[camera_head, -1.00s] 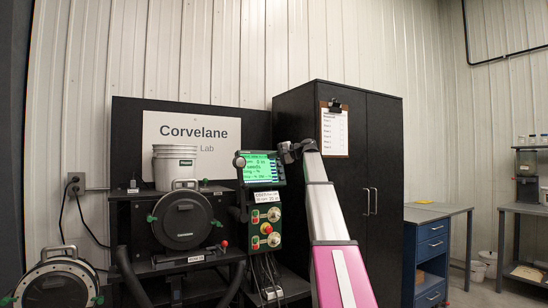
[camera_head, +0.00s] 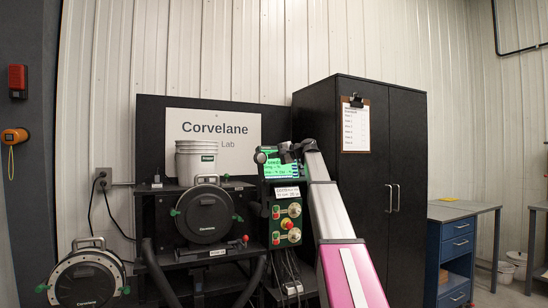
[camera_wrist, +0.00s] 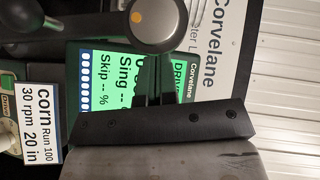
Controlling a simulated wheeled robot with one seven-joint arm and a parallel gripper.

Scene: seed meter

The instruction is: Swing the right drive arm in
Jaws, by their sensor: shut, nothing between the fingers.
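The right drive arm (camera_head: 260,157) appears to be the dark upright arm with a rounded end, between the seed meter and the green screen. In the wrist view its grey rounded end (camera_wrist: 154,22), with an orange dot, is at the top. The seed meter (camera_head: 205,215) is a round black housing with green knobs, left of the arm. My gripper (camera_wrist: 153,82) is shut and empty, its dark fingers pointing at the arm's rounded end. They look close to it; contact cannot be told. In the head view my wrist hides the fingertips.
The green screen (camera_head: 281,170) is behind my gripper, with a control panel (camera_head: 288,222) of knobs below. A white bucket (camera_head: 195,159) stands above the meter. A second round meter (camera_head: 87,281) is at lower left. A black cabinet (camera_head: 405,130) stands at the right behind my arm.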

